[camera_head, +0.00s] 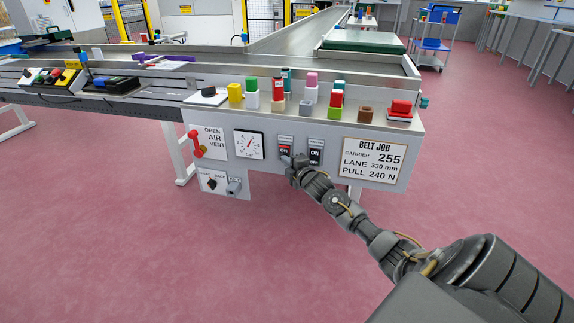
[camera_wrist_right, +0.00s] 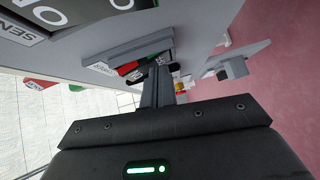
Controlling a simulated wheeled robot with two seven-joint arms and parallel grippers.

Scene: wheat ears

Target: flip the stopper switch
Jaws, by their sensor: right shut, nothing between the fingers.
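Two rocker switches sit side by side on the grey panel's front (camera_head: 380,120): a left switch (camera_head: 285,148) and a right switch (camera_head: 316,153). My left gripper is out of view.
A BELT JOB sign (camera_head: 374,163) is on the right. Several coloured blocks stand on the ledge above. The floor in front is clear.

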